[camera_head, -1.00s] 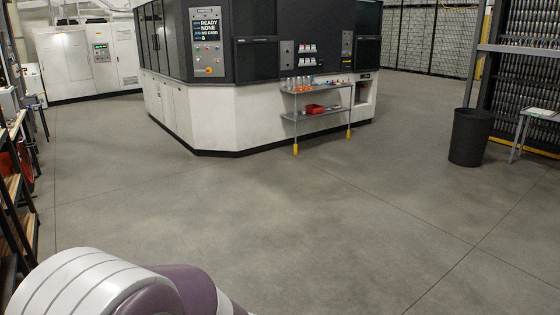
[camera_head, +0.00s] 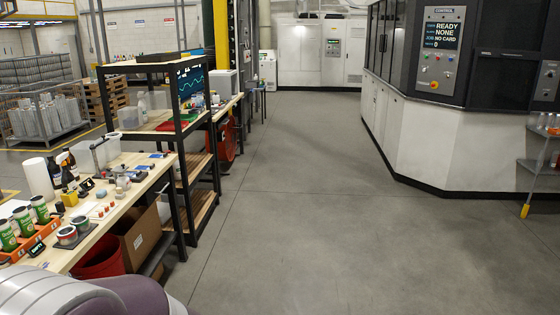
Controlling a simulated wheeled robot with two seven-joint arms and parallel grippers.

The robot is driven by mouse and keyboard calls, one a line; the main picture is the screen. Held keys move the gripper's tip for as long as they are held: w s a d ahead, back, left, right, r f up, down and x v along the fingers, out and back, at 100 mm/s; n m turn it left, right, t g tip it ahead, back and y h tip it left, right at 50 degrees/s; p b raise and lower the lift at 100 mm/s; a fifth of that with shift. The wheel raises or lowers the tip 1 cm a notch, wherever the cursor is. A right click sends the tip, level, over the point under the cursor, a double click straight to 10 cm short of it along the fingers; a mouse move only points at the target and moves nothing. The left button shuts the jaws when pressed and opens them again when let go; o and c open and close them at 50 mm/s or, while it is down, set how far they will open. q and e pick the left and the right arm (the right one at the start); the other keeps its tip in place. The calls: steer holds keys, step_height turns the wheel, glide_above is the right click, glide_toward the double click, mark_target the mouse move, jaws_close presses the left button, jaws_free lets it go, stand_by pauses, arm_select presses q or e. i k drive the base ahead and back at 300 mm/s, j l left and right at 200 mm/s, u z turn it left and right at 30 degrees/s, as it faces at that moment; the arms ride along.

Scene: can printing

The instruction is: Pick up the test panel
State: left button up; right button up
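I cannot make out a test panel for certain in this view. A wooden workbench (camera_head: 153,177) at the left holds many small items, and any panel among them is too small to tell. Green printed cans (camera_head: 40,208) stand in an orange rack (camera_head: 45,232) at its near end. Neither gripper is in view. Only a white and purple part of my own arm shows at the bottom left.
A black-framed shelf (camera_head: 187,190) stands beyond the workbench. A red bin (camera_head: 98,258) and a cardboard box (camera_head: 140,235) sit under the bench. A large white and black machine (camera_head: 425,140) with a control screen (camera_head: 443,36) stands at the right. The grey floor (camera_head: 300,230) between is clear.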

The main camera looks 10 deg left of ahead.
mark_target(130, 174)
steer(key=i+j+u, duration=0.25)
steer(key=i+u, duration=0.2)
steer(key=i, duration=0.25)
steer(key=i+u, duration=0.4)
steer(key=i, duration=0.35)
steer(key=i+l+u, duration=0.3)
steer(key=i+u, duration=0.15)
steer(key=i, duration=0.25)
